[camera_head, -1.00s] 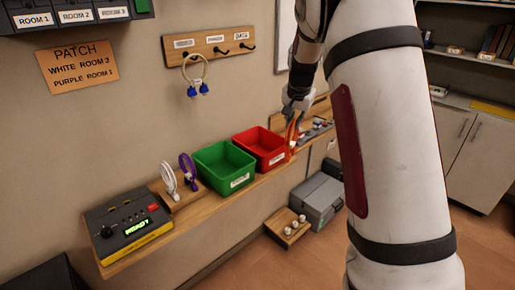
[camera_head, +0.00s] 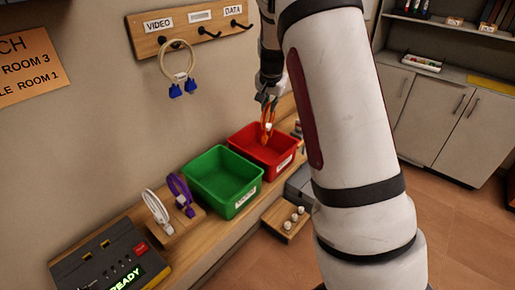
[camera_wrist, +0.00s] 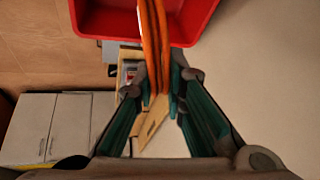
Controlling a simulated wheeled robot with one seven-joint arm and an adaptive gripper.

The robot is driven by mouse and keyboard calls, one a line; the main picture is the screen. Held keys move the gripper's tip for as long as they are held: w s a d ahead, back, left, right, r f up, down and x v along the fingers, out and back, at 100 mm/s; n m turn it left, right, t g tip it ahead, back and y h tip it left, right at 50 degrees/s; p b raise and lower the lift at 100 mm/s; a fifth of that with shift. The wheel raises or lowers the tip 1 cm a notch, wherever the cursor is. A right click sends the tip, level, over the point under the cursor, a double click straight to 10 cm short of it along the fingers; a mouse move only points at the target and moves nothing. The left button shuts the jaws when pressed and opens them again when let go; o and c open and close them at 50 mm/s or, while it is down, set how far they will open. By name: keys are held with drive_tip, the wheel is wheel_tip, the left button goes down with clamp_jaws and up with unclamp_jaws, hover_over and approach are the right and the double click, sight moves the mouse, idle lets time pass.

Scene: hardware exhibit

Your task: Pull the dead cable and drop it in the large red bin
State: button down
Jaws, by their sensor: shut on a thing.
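An orange cable (camera_head: 267,126) hangs from my gripper (camera_head: 267,98) in the head view. My gripper is shut on it, and the cable hangs over the red bin (camera_head: 283,160), its lower end near the bin's opening. I cannot tell whether that end is below the rim. In the wrist view the orange cable (camera_wrist: 152,45) runs up from between the fingers of my gripper (camera_wrist: 160,95), across the red bin (camera_wrist: 185,38) at the top. The bin's inside is partly hidden.
A green bin (camera_head: 222,181) stands beside the red one on the wooden shelf. White (camera_head: 157,211) and purple (camera_head: 181,192) cables sit left of it, by a READY panel (camera_head: 112,265). A looped cable with blue plugs (camera_head: 177,68) hangs above. A small wooden tray (camera_head: 286,219) is below.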

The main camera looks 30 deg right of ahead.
sight(269, 122)
drive_tip(key=shift+w+f+b, duration=0.1)
drive_tip(key=shift+f+b, duration=0.4)
drive_tip(key=shift+f, duration=2.5)
drive_tip(key=c, duration=1.6)
unclamp_jaws()
drive_tip(key=shift+o, duration=0.2)
drive_tip(key=v, duration=1.2)
drive_tip(key=shift+a, duration=0.1)
